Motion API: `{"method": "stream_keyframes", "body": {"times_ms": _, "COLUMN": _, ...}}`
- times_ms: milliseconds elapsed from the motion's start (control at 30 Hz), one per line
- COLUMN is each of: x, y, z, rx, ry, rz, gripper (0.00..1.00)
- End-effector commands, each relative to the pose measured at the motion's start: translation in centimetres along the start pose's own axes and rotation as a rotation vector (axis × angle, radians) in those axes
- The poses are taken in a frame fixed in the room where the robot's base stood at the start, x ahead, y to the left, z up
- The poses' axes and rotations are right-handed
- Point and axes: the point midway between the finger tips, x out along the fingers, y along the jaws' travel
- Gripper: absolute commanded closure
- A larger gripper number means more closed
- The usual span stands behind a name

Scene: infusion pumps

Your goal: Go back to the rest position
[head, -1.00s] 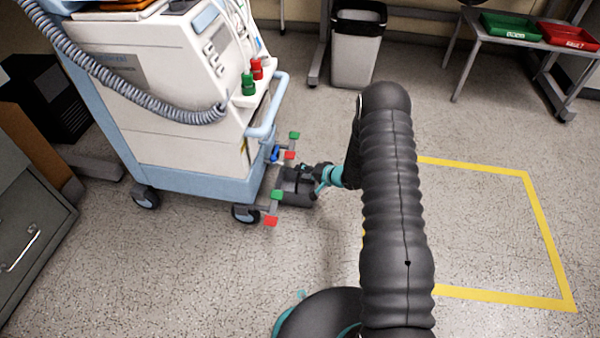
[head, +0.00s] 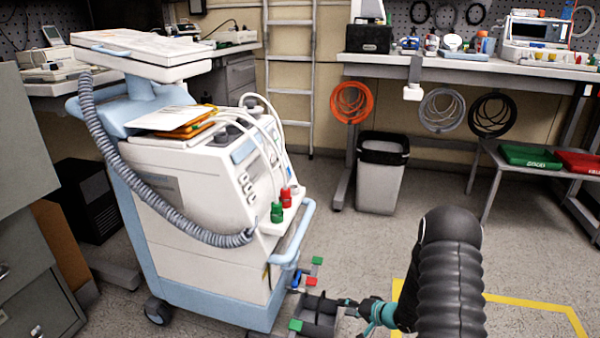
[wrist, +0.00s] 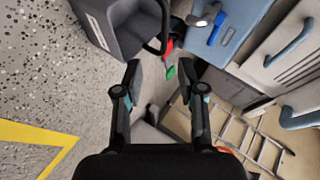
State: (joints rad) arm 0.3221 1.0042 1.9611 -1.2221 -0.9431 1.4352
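My gripper (wrist: 161,78) is open in the wrist view, with no object seen held between its two dark fingers. A red and a green tab show beyond the fingertips. In the head view my gripper (head: 347,307) is low, beside the cart's lower right corner, near a dark grey block (head: 318,318). Whether it touches that block cannot be told. The white and blue medical cart (head: 205,225) stands to its left, with a grey coiled hose and red and green connectors.
A black-lined waste bin (head: 380,185) stands behind. A side table at right holds a green tray (head: 530,156) and a red tray (head: 580,163). A yellow floor outline (head: 530,303) marks clear floor at right. A grey cabinet (head: 30,270) stands at left.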

Motion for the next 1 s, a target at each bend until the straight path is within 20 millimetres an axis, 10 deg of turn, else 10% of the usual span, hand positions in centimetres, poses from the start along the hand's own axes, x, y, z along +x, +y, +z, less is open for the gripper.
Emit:
{"method": "stream_keyframes", "body": {"times_ms": 300, "x": -3.2, "y": 9.5, "z": 1.2, "rx": -0.252, "ry": -0.051, "rz": 0.463, "gripper": 0.60}}
{"method": "stream_keyframes", "body": {"times_ms": 433, "x": -7.2, "y": 10.3, "z": 0.8, "rx": -0.320, "ry": -0.101, "rz": 0.656, "gripper": 0.60}}
{"method": "stream_keyframes", "body": {"times_ms": 1000, "x": -25.6, "y": -3.3, "z": 2.4, "rx": -0.396, "ry": -0.364, "rz": 1.049, "gripper": 0.60}}
